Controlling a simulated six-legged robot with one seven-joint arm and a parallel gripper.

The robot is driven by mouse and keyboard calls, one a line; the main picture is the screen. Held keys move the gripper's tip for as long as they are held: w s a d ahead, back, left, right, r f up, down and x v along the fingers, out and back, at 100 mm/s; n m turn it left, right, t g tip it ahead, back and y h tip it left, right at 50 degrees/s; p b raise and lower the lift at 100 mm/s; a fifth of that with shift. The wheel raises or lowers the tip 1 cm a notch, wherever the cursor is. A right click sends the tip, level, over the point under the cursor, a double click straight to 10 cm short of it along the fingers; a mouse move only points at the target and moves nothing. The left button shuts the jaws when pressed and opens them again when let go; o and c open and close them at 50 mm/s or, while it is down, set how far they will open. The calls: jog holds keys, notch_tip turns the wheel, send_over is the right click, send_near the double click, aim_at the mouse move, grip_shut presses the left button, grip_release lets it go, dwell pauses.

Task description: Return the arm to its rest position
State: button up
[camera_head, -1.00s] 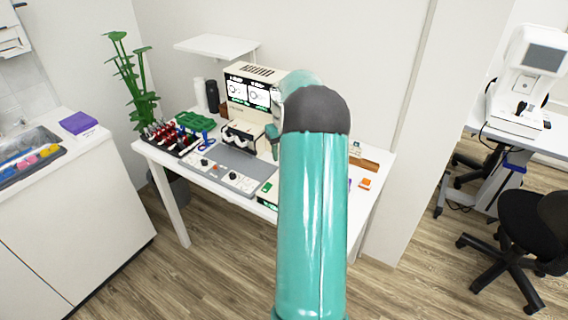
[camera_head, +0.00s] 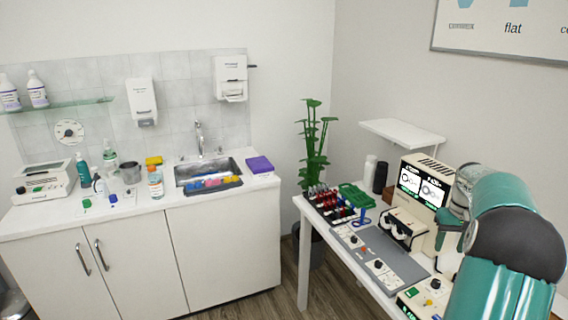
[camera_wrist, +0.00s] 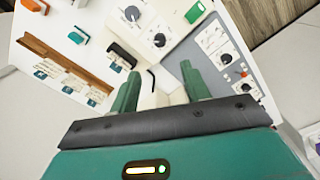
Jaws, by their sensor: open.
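My arm, with a teal link (camera_head: 495,295) and a dark rounded joint, fills the lower right corner of the head view. It reaches out over the right part of the white table (camera_head: 310,222), in front of the cream machine (camera_head: 424,185). The joint hides most of what lies beyond it. In the wrist view my gripper (camera_wrist: 160,88) has two green fingers standing apart, with nothing held between them. It points down at the table, over panels with dials and a brown slotted strip (camera_wrist: 65,65).
The table holds a grey control panel (camera_head: 368,255), a rack of red-topped items (camera_head: 325,203) and a green tray (camera_head: 357,196). A plant (camera_head: 316,145) stands behind. On the left, a counter (camera_head: 130,212) has a sink (camera_head: 205,165) and bottles. Some floor shows between counter and table.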

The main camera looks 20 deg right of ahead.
jog(key=w+a+r+n+t+h, duration=0.1)
jog(key=a+r, duration=0.5)
jog(key=a, duration=0.7)
jog(key=w+a+r+n+t+h, duration=0.1)
jog(key=a+r, duration=0.4)
jog(key=a, duration=0.8)
jog(key=s+a+f+n+t+y, duration=0.1)
jog(key=s+a, duration=0.7)
jog(key=a, duration=0.3)
jog(key=s+a+f+n+t+y, duration=0.1)
jog(key=s+a+n+t, duration=0.1)
jog(key=s+a, duration=0.6)
jog(key=a, duration=0.3)
jog(key=shift+a+t, duration=0.3)
jog(key=shift+a, duration=0.1)
jog(key=shift+r, duration=0.1)
